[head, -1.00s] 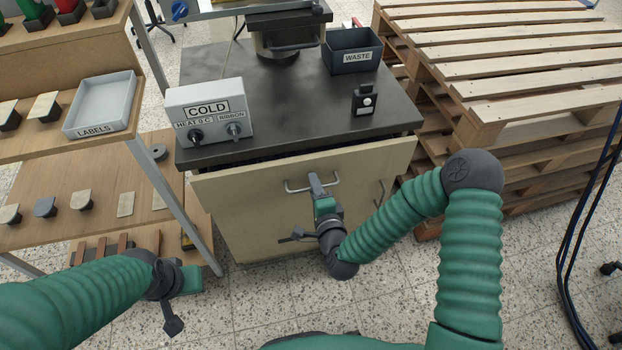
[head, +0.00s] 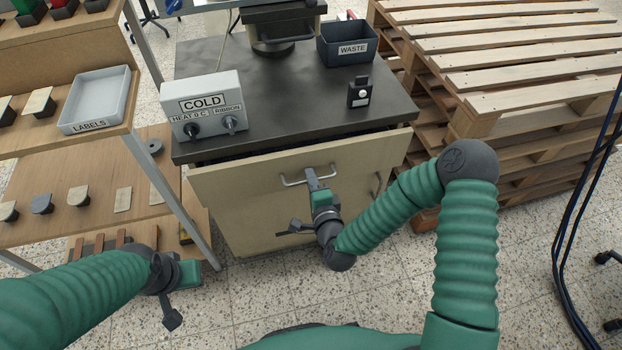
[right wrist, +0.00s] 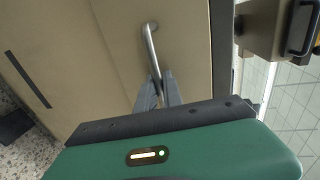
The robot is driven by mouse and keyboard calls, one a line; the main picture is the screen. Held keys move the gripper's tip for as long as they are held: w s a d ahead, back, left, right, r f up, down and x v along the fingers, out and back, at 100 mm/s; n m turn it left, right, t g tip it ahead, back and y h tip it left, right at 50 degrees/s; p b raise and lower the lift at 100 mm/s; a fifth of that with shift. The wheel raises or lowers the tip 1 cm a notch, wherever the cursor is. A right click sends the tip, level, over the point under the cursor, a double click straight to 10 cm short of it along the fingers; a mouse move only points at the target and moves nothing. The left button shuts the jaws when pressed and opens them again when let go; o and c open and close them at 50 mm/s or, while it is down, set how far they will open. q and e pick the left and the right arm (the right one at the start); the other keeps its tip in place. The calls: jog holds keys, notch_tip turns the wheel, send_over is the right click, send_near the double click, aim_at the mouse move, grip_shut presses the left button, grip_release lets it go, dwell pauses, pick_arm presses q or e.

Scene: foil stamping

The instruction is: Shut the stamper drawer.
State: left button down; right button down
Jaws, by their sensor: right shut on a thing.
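The stamper drawer (head: 245,205) has a wide beige front under the dark stamper table top. Its front stands out a little, with a narrow dark gap behind its top edge. The drawer's metal bar handle (head: 291,183) also shows in the right wrist view (right wrist: 150,42). My right gripper (head: 313,178) is shut on this handle; in the right wrist view its fingers (right wrist: 158,86) close around the bar's lower end. My left gripper (head: 192,272) hangs low at the left, away from the drawer; its fingers are hidden.
A COLD control box (head: 203,105), a small black device (head: 359,93) and a WASTE bin (head: 347,45) stand on the table top (head: 285,95). A wooden shelf rack (head: 120,150) stands close at left. Stacked pallets (head: 520,60) crowd the right. The floor in front is open.

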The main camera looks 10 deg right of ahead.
jog(key=shift+f, duration=0.2)
dwell(0.6)
jog(key=x, duration=0.4)
jog(key=shift+w+r+p, duration=0.1)
jog(key=shift+r+p, duration=0.2)
jog(key=shift+r, duration=0.1)
jog(key=c, duration=1.5)
grip_release()
jog(key=shift+w, duration=0.15)
jog(key=shift+r, duration=0.1)
jog(key=shift+r, duration=0.1)
